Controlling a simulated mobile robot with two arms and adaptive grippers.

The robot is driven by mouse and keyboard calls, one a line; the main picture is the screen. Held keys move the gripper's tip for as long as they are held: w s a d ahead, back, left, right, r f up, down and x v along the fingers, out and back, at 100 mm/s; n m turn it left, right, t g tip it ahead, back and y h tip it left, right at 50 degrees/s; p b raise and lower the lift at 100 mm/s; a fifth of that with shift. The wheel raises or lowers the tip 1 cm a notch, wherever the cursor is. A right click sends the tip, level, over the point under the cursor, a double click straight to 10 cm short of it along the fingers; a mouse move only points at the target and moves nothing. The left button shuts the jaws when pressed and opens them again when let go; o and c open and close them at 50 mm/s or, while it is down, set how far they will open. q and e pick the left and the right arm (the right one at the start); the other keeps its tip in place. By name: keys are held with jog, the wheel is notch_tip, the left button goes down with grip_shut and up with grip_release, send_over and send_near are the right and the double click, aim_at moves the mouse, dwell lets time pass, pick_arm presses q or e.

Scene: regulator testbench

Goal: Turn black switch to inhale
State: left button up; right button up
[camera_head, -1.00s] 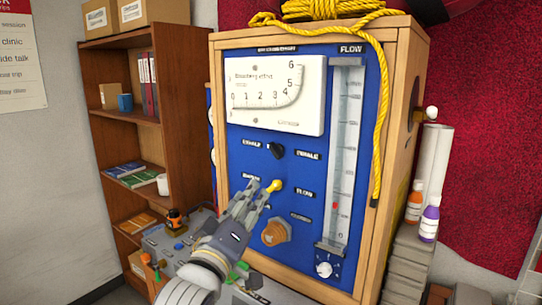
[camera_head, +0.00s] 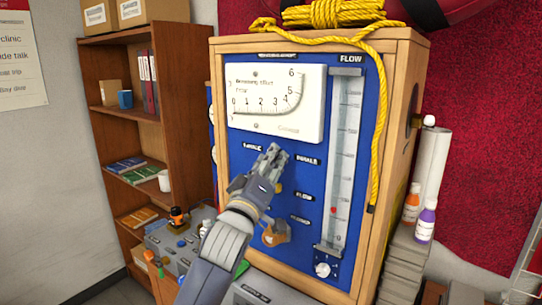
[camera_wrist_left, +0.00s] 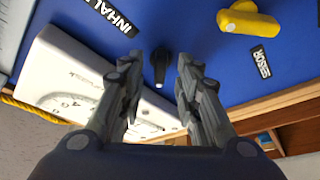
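The blue regulator panel (camera_head: 290,215) faces me. In the left wrist view the black switch (camera_wrist_left: 160,68) shows between the two fingers of my left gripper (camera_wrist_left: 160,75), which is open with a gap on both sides of the switch. In the head view my left gripper (camera_head: 273,157) is in front of the switch and hides it. The INHALE label (camera_head: 307,160) is to the right of the fingers, and the partly covered EXHALE label (camera_head: 252,148) is to the left. My right gripper is not in view.
A yellow switch (camera_wrist_left: 248,20) sits near the black one. A brass-coloured knob (camera_head: 276,233) is below the gripper. A white gauge (camera_head: 277,102) is above it, and a flow tube (camera_head: 344,165) stands to the right. A yellow rope (camera_head: 381,110) hangs beside the tube.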

pick_arm(q)
jog(key=shift+w+d+r, duration=0.1)
jog(key=shift+w+d, duration=0.05)
jog(key=shift+w, duration=0.15)
grip_shut()
